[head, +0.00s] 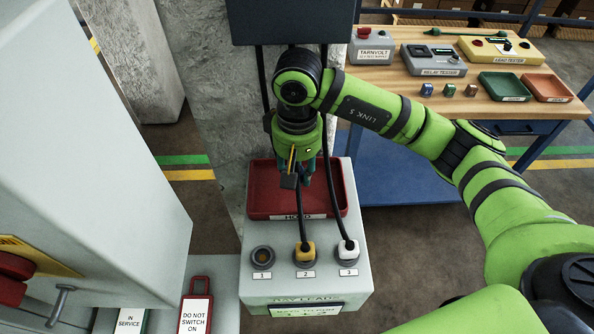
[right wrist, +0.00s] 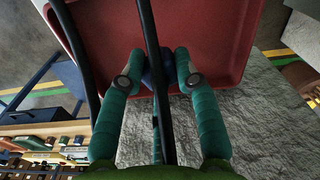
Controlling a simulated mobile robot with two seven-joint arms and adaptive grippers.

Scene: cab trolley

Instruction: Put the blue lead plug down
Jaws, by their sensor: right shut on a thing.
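My right gripper (head: 305,172) points down over the red HOLD tray (head: 262,208). In the right wrist view its two teal fingers (right wrist: 158,72) are closed on the blue lead plug (right wrist: 150,78), partly hidden behind a black cable. The plug is in front of the red tray (right wrist: 225,40); whether it touches the tray I cannot tell. In the head view the plug is hard to make out at the fingers. My left gripper is not in view.
Below the tray, socket 1 (head: 263,257) is empty, a yellow plug (head: 304,252) sits at 2 and a white plug (head: 347,249) at 3. Black cables hang close around my gripper. A concrete pillar (head: 222,100) stands behind; a wooden bench (head: 440,98) is at right.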

